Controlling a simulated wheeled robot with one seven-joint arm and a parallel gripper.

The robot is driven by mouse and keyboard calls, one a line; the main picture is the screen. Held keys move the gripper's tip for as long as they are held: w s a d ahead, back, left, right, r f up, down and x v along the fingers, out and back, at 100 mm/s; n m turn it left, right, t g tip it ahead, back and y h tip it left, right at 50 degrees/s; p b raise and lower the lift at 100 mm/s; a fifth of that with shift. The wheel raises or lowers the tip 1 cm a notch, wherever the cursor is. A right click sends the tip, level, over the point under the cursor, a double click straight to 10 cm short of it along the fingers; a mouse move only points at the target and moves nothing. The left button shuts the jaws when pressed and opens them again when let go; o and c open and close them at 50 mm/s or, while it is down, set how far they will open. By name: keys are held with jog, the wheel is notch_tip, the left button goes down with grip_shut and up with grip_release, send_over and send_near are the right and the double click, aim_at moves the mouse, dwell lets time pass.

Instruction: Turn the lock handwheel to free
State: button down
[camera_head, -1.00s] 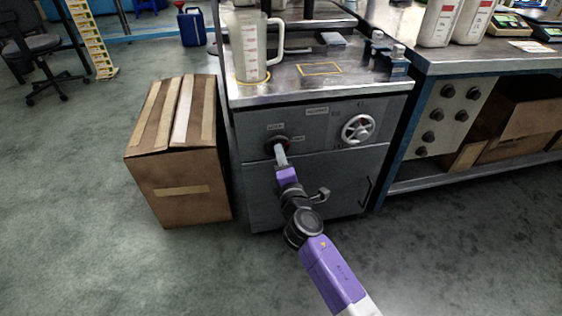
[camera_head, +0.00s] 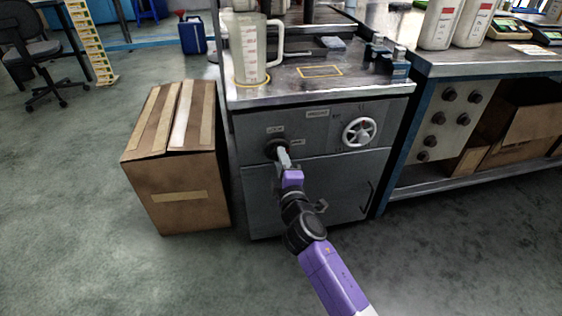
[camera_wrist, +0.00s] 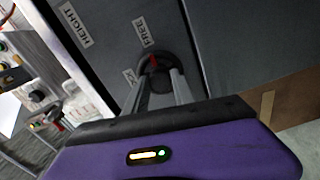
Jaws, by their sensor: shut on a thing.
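The lock handwheel is a small black knob on the grey cabinet's upper front, left of the white handwheel. In the head view the lock handwheel (camera_head: 271,148) is partly covered by my gripper (camera_head: 283,156). In the wrist view the two grey fingers of my gripper (camera_wrist: 164,86) are shut on the black lock handwheel (camera_wrist: 156,64), with one finger at each side. A red mark (camera_wrist: 153,60) shows on its rim, on the side toward the FREE label (camera_wrist: 142,32). A second label (camera_wrist: 129,77), too small to read, lies beside it.
The white handwheel (camera_head: 359,132) is to the right on the same panel. A measuring jug (camera_head: 248,50) stands on the cabinet top (camera_head: 300,88). A cardboard box (camera_head: 180,190) stands close on the left. A workbench (camera_head: 480,62) stands on the right.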

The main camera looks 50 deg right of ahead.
jog(key=shift+f, duration=0.1)
jog(key=c, duration=1.1)
grip_release()
jog(key=shift+o, duration=0.2)
jog(key=shift+s, duration=0.1)
jog(key=v, duration=0.7)
jog(key=shift+s+a, duration=0.25)
